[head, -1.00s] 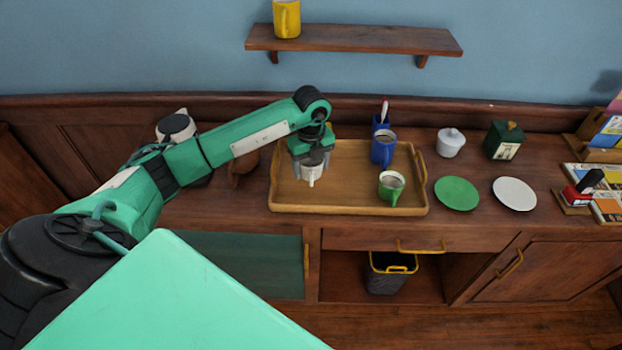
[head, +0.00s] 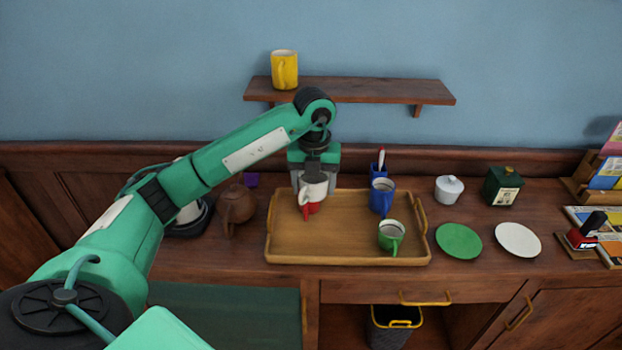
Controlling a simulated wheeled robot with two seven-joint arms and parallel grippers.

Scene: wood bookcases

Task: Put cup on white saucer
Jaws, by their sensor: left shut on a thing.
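My left gripper (head: 313,184) points down over the left part of the wooden tray and is shut on a red and white cup (head: 313,195). The fingers hide part of the cup's sides; I cannot tell whether its base is clear of the tray. The white saucer (head: 518,239) lies flat and empty on the counter, right of the tray. A green saucer (head: 458,241) lies just left of it. My right gripper is not in view.
The tray (head: 345,253) also holds a green cup (head: 391,236) and a blue cup (head: 382,196). A white lidded pot (head: 448,189) and a dark green box (head: 503,186) stand behind the saucers. A brown teapot (head: 236,205) stands left. A yellow mug (head: 284,70) is on the shelf.

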